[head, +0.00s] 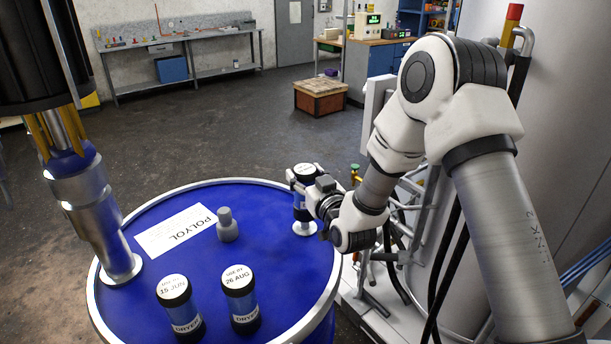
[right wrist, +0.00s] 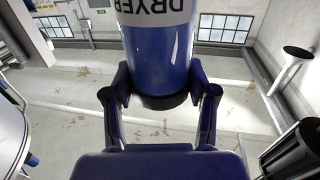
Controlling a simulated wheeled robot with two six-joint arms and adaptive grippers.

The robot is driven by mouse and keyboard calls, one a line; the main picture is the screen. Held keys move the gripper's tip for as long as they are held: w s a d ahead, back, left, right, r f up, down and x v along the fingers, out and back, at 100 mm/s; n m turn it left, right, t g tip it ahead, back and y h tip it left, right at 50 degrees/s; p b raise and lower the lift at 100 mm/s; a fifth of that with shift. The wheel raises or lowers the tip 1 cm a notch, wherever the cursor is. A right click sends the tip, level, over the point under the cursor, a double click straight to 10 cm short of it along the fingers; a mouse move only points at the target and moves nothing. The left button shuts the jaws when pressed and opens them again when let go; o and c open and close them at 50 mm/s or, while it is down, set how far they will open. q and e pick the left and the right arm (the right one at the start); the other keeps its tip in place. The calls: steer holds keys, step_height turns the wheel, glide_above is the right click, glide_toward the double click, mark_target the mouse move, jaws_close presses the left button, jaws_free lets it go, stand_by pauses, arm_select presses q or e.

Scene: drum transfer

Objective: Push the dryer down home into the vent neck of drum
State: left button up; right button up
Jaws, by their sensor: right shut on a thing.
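A blue dryer with a black cap and pale label (head: 301,212) stands upright at the right side of the blue drum (head: 185,262). Its lower end is at the pale vent neck (head: 304,229); I cannot tell how deep it sits. My right gripper (head: 308,182) is shut around the dryer near its capped top, reaching in from the right. In the right wrist view the fingers (right wrist: 160,97) flank the black cap end of the dryer (right wrist: 158,55), whose label reads "DRYER". The dryer's far end is out of that view. My left gripper is not in view.
Two other dryers, marked 15 JUN (head: 180,308) and 26 AUG (head: 241,300), stand on the drum top at the front. A grey plug (head: 227,225) and a POLYOL label (head: 175,230) are near the middle. A metal pump tube (head: 95,215) stands at the left.

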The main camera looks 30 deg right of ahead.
steer(key=shift+f+b, duration=0.55)
steer(key=shift+b, duration=0.5)
stand_by(1.9)
steer(key=shift+f+b, duration=1.3)
steer(key=shift+f, duration=0.2)
steer(key=o, duration=1.4)
steer(key=shift+s, duration=0.1)
steer(key=s, duration=1.1)
steer(key=shift+s+a, duration=0.35)
steer(key=shift+s, duration=0.05)
